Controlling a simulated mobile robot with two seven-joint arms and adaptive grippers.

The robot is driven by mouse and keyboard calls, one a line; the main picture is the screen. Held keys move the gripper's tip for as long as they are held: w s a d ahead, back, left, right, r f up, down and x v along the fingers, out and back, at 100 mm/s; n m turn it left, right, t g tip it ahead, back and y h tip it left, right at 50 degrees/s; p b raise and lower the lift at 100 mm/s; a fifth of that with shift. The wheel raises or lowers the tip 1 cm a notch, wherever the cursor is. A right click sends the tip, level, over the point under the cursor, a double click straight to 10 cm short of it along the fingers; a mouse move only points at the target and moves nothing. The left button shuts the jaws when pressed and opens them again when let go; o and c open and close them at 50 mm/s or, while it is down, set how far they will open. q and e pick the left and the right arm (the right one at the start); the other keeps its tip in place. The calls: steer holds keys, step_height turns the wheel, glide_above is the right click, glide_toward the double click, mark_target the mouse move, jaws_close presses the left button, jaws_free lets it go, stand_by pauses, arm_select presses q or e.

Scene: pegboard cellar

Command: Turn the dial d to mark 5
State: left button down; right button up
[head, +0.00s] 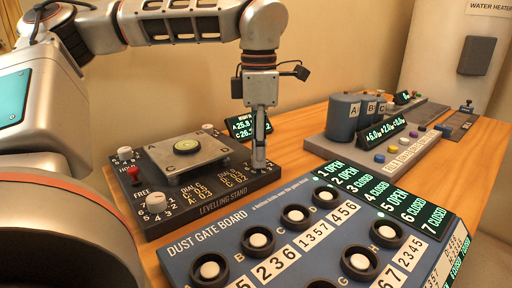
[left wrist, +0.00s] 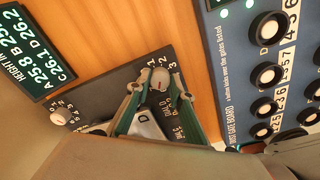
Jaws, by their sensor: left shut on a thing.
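The levelling stand (head: 205,207) is a dark panel carrying a raised grey plate with a round green bubble level (head: 187,146). My left gripper (head: 260,165) points down at the stand's right end and is shut on a dial there, which I take to be dial d. In the left wrist view the gripper (left wrist: 160,82) has its fingers on either side of the pale round dial knob (left wrist: 160,77). Marks 1, 2 and 3 show around the knob; the fingers hide the other marks, and its pointer is not clear. My right gripper is not in view.
A height readout (left wrist: 38,55) stands behind the stand. Other white dials, including the front-left one (head: 156,201), and a red knob (head: 133,172) are on the stand. The dust gate board (head: 225,243) lies close in front. A station with grey cylinders (head: 343,118) stands at the right.

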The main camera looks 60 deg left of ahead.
arm_select(q)
steer(key=n, duration=1.1)
steer(key=shift+f, duration=0.1)
steer(key=shift+n, duration=0.5)
steer(key=c, duration=1.8)
jaws_free()
steer(key=shift+r, duration=0.2)
step_height(320, 180, up, 12)
steer(key=shift+f, duration=0.15)
